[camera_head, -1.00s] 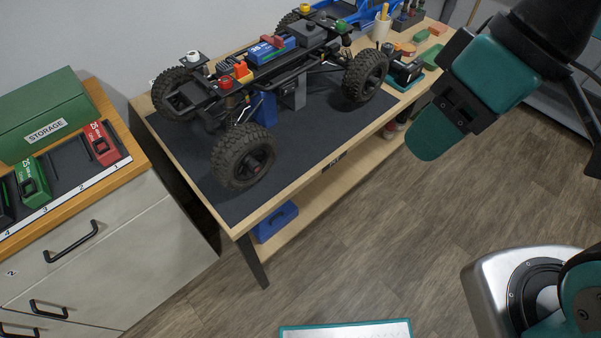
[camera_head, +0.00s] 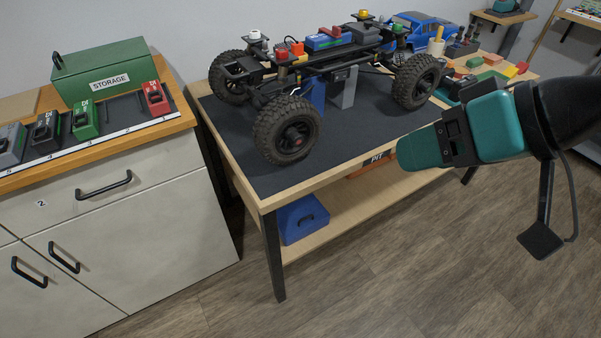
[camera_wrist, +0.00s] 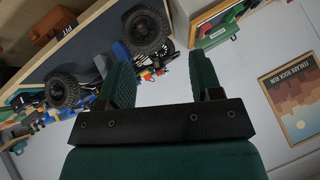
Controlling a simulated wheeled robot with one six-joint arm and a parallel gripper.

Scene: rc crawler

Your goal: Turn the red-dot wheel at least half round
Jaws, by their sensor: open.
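The RC crawler (camera_head: 330,55), a bare chassis with large black knobby tyres, stands raised on a stand on the workbench mat. Its near left wheel (camera_head: 287,130) shows a small red mark at the hub. My gripper (camera_head: 405,152) has teal fingers and points left, in front of the bench's front edge, right of that wheel and apart from it. In the wrist view my gripper (camera_wrist: 161,70) is open with nothing between its fingers.
The near right wheel (camera_head: 416,81) is close above my gripper in the picture. The dark mat (camera_head: 345,140) is bare in front of the crawler. A cabinet (camera_head: 110,215) with a green storage box (camera_head: 105,70) stands left. A blue case (camera_head: 302,220) sits on the lower shelf. The floor in front is open.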

